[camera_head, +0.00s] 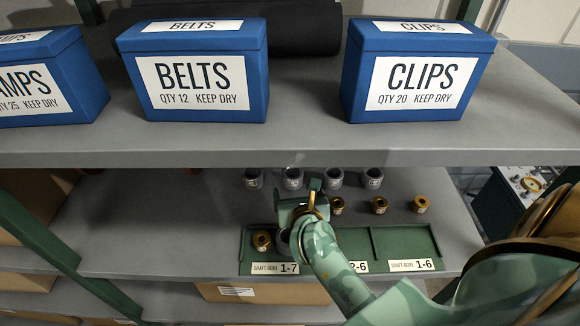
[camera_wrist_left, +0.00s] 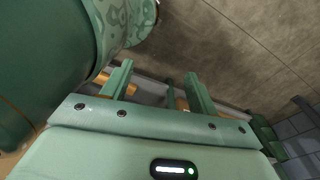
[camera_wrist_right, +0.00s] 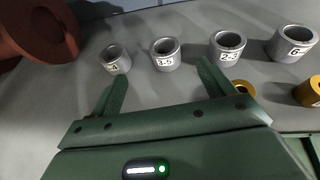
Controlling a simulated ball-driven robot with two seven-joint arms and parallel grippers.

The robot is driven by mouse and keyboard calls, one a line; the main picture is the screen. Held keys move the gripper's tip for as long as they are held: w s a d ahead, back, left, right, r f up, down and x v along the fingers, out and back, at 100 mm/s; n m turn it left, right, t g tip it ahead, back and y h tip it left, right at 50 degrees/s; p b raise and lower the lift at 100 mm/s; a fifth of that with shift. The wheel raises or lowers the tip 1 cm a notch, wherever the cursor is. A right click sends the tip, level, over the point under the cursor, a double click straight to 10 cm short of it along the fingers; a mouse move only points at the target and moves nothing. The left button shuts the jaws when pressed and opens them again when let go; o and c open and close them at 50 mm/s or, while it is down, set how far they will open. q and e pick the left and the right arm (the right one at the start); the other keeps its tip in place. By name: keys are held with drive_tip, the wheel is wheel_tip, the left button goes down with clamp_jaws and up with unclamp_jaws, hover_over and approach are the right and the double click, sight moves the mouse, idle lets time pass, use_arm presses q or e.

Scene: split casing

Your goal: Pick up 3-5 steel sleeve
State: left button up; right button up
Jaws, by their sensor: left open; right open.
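The 3-5 steel sleeve (camera_wrist_right: 166,54) stands upright on the grey shelf in the right wrist view, its label facing me. It is second from the left in a row of steel sleeves, and in the head view it appears to be this one (camera_head: 293,178). My right gripper (camera_wrist_right: 163,85) is open and empty. Its fingers point toward the row, with the 3-5 sleeve beyond and between the fingertips, apart from them. In the head view the right hand (camera_head: 303,197) is above the tray, just in front of the row. My left gripper (camera_wrist_left: 158,80) is open and empty, away from the sleeves.
Other steel sleeves flank it: one ending in 4 (camera_wrist_right: 115,59) and another (camera_wrist_right: 227,46). Brass sleeves (camera_head: 380,205) stand in front. A green tray (camera_head: 405,241) has compartments, one holding a brass sleeve (camera_head: 262,241). The upper shelf (camera_head: 300,145) overhangs, carrying blue boxes (camera_head: 205,105).

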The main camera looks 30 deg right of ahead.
approach(292, 170)
drive_tip(key=x, duration=0.1)
drive_tip(key=b+x, duration=0.1)
drive_tip(key=x, duration=0.2)
drive_tip(key=shift+w+a+r, duration=0.2)
drive_tip(key=shift+a, duration=0.05)
drive_tip(key=shift+w+d, duration=0.1)
drive_tip(key=shift+w, duration=0.05)
drive_tip(key=shift+w+d+f+b, duration=0.15)
drive_tip(key=shift+w+d+b, duration=0.05)
drive_tip(key=shift+w+b, duration=0.1)
drive_tip(key=b+x, duration=0.1)
drive_tip(key=x, duration=0.3)
drive_tip(key=shift+d+f, duration=0.2)
drive_tip(key=shift+f, duration=0.05)
use_arm(q)
drive_tip(key=s+f, duration=0.2)
drive_tip(key=shift+s+a+f, duration=0.1)
drive_tip(key=shift+a+f, duration=0.2)
use_arm(e)
drive_tip(key=shift+r, duration=0.1)
drive_tip(key=c, duration=0.3)
use_arm(q)
drive_tip(key=shift+s, duration=0.15)
use_arm(e)
drive_tip(key=c, duration=1.2)
